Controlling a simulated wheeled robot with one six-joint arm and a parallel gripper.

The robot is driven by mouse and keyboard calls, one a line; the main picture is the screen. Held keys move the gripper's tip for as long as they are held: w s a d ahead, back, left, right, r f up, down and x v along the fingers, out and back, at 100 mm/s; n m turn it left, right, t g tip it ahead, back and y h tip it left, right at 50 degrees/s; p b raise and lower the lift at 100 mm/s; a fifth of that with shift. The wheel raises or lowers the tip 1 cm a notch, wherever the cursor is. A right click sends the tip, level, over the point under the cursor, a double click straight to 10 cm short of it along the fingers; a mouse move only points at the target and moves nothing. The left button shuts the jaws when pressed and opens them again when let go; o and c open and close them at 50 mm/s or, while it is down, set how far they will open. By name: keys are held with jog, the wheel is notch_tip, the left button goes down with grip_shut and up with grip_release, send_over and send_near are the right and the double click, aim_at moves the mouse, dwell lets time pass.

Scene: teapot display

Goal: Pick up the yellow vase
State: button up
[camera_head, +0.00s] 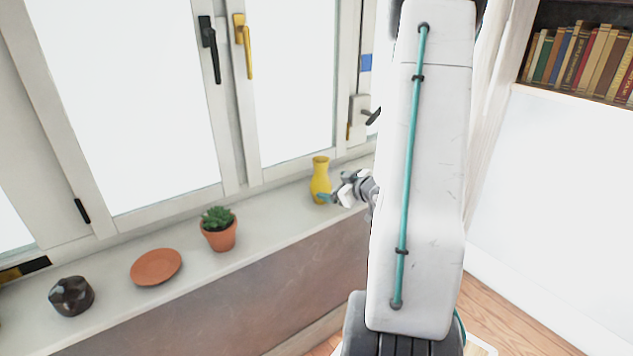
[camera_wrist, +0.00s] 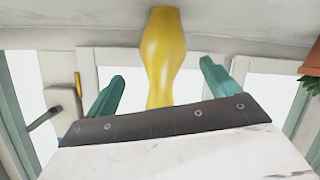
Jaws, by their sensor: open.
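The yellow vase (camera_head: 320,178) stands upright on the windowsill in the head view, close against my gripper (camera_head: 328,198). In the wrist view, which is upside down, the vase (camera_wrist: 163,50) appears between the two teal fingers of my gripper (camera_wrist: 158,78). The fingers are apart, with a visible gap on each side of the vase. I cannot tell whether the vase lies within the fingers' reach or just beyond their tips. The vase's mouth end is partly hidden behind the dark gripper plate in the wrist view.
On the windowsill (camera_head: 262,222), a potted succulent (camera_head: 220,236), a terracotta plate (camera_head: 156,266) and a dark faceted object (camera_head: 71,296) stand left of the vase. Windows with a black handle (camera_head: 209,50) and a yellow handle (camera_head: 243,45) rise behind. Books (camera_head: 580,60) fill a shelf at right.

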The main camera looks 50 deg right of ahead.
aim_at(321, 186)
jog(key=x, duration=0.7)
jog(key=shift+a+f, duration=0.25)
jog(key=shift+f, duration=0.15)
jog(key=c, duration=1.3)
jog(key=shift+o, duration=0.2)
jog(key=shift+r, duration=0.1)
